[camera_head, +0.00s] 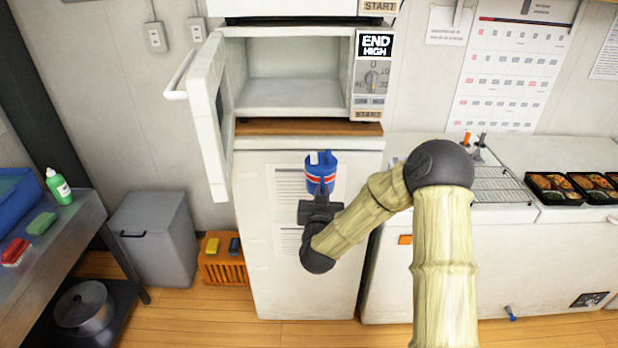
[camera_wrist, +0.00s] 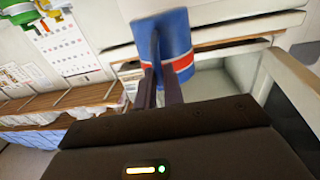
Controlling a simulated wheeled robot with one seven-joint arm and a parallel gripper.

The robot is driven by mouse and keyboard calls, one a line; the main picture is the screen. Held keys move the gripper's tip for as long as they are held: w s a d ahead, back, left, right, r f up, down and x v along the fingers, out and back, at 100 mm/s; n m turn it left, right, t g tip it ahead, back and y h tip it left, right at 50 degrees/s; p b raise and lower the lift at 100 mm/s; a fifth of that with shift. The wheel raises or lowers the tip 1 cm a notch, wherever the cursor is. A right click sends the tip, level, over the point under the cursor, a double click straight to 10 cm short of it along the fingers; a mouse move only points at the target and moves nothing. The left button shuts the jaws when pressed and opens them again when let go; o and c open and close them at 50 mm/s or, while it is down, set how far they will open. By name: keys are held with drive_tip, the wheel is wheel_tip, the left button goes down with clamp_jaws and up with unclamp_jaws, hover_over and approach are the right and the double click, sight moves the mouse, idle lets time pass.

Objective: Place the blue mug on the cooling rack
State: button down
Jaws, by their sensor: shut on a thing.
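The blue mug (camera_head: 321,172), with a red and white band, is held in my gripper (camera_head: 319,196) in front of the fridge's white front, below the open microwave. In the wrist view the blue mug (camera_wrist: 176,38) sits at the tips of my gripper (camera_wrist: 160,75), whose fingers are shut on it. The cooling rack (camera_head: 500,186) is a wire rack at the right, on the white chest counter, left of the bento trays. My arm partly crosses the space between mug and rack. The mug's inside is not clear to see.
The microwave (camera_head: 293,78) stands open and empty, its door (camera_head: 212,125) swung out to the left. Several bento trays (camera_head: 572,187) stand right of the rack. Upright tools (camera_head: 478,143) are behind the rack. A metal table (camera_head: 60,240) is at far left.

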drive_tip(key=s+d+f, duration=0.2)
drive_tip(key=d+f, duration=0.1)
drive_tip(key=f, duration=0.5)
drive_tip(key=s+d+f+y, duration=0.1)
drive_tip(key=d+f, duration=0.2)
drive_tip(key=f, duration=0.5)
drive_tip(key=s+d+f+n, duration=0.1)
drive_tip(key=d+f, duration=0.3)
drive_tip(key=f, duration=0.4)
drive_tip(key=shift+s+f+y, duration=0.3)
drive_tip(key=shift+s+y, duration=0.1)
drive_tip(key=shift+s, duration=0.45)
